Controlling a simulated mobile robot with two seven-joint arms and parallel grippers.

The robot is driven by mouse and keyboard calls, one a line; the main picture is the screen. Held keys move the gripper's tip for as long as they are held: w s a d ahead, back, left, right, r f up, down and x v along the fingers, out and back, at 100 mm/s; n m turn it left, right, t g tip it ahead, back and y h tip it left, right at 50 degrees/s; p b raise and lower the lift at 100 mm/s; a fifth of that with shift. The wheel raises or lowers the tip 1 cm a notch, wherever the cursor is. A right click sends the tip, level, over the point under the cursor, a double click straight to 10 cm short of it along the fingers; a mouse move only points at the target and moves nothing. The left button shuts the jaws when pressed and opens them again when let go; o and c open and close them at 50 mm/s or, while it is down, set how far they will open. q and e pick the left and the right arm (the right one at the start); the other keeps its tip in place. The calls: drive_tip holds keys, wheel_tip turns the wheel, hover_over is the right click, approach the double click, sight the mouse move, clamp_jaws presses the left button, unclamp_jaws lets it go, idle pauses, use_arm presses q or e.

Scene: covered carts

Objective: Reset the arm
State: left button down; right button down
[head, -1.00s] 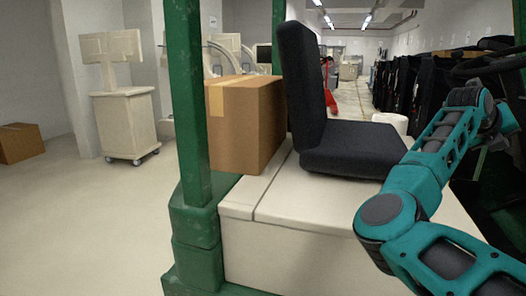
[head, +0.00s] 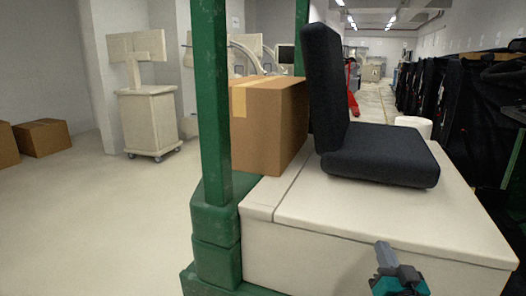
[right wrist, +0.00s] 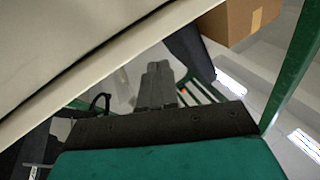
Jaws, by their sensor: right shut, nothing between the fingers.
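My right gripper (head: 382,246) is low in the head view, in front of the side of the cream platform (head: 370,250). Its fingers point up and are shut with nothing between them. In the right wrist view the dark fingers (right wrist: 157,72) are together, beyond the teal wrist body. Whether the gripper touches the platform I cannot tell. The rest of my right arm is out of the head view, and my left gripper is not in view.
A cardboard box (head: 268,130) and a black seat (head: 375,155) sit on the platform. A green post (head: 211,110) rises at its left corner. A white cart (head: 150,120) and a brown box (head: 43,138) stand at left, with open floor between. Dark covered carts (head: 460,110) line the right.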

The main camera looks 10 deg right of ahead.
drive_tip(key=s+a+f+n+g+y, duration=0.2)
drive_tip(key=s+a+f+n+g, duration=0.1)
drive_tip(key=s+a+f, duration=0.4)
drive_tip(key=s+a+f+n+g+y, duration=0.3)
drive_tip(key=s+a+f+g, duration=0.3)
drive_tip(key=s+f, duration=0.7)
drive_tip(key=shift+s+a+f+n, duration=0.35)
drive_tip(key=shift+a+f+n, duration=0.1)
drive_tip(key=shift+a, duration=0.4)
